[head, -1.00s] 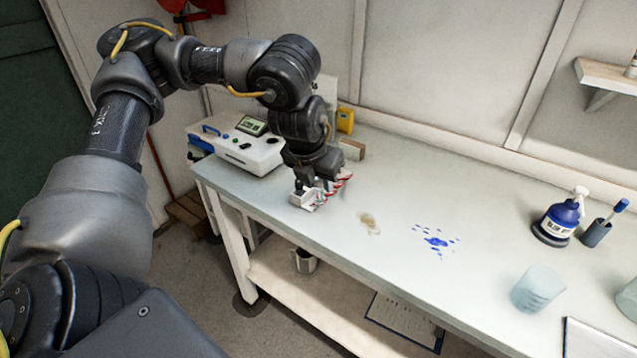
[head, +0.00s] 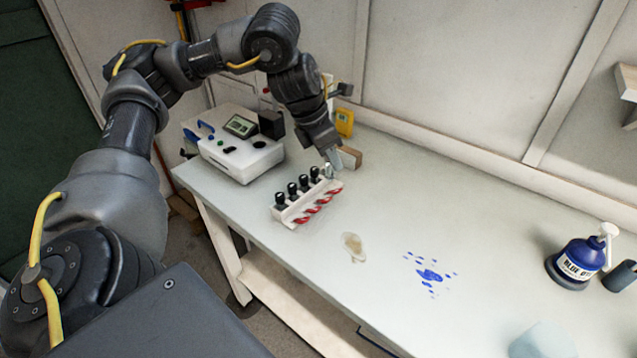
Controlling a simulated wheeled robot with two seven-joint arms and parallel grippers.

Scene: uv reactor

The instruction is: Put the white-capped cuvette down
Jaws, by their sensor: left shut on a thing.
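A white rack (head: 290,217) stands on the bench, holding several black-capped cuvettes (head: 292,190) in a row, with red marks along its front side. My left gripper (head: 334,168) is at the right, far end of the rack, pointing down. It is shut on a small pale thing that I take for the white-capped cuvette; the fingers hide most of it. I cannot tell whether it is in the rack or just above it. My right gripper is not in view.
A white instrument (head: 236,158) with a small screen stands left of the rack. A brown block (head: 350,158) and a yellow box (head: 344,123) are behind the gripper. A tan stain (head: 354,246) and blue spill (head: 430,275) mark the bench. A blue bottle (head: 577,264) stands at right.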

